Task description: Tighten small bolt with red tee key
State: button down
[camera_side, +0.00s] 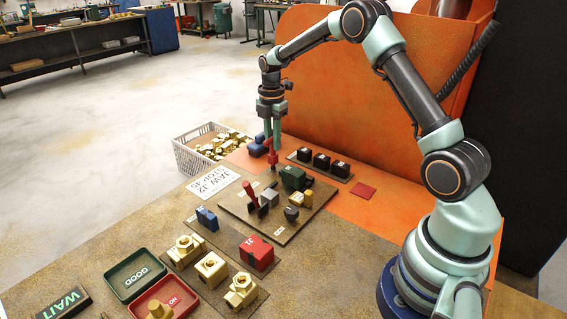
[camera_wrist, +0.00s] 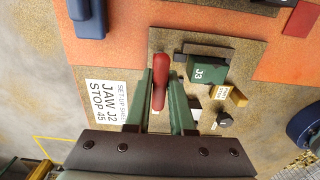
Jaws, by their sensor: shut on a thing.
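My gripper (camera_side: 272,140) points straight down over the back edge of the brown fixture plate (camera_side: 232,207). Its green fingers are shut on the red tee key (camera_side: 273,158), which hangs between the fingertips. In the wrist view the red key (camera_wrist: 159,82) shows between the fingers (camera_wrist: 160,76). Its lower end is hidden, so I cannot tell whether it touches anything. On the plate stand a green jaw block marked J3 (camera_side: 295,178), also in the wrist view (camera_wrist: 208,73), and grey parts with a red lever (camera_side: 250,194). I cannot make out the small bolt.
A blue block (camera_side: 258,147) stands close left of my gripper. Black blocks (camera_side: 321,160) stand in a row at right. A white sign (camera_side: 214,182) lies left of the plate. Brass parts (camera_side: 211,268), a red block (camera_side: 257,253) and trays (camera_side: 134,275) are nearer the front.

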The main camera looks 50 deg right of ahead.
jog(key=shift+f, duration=1.1)
dwell(2.0)
jog(key=shift+m, duration=1.2)
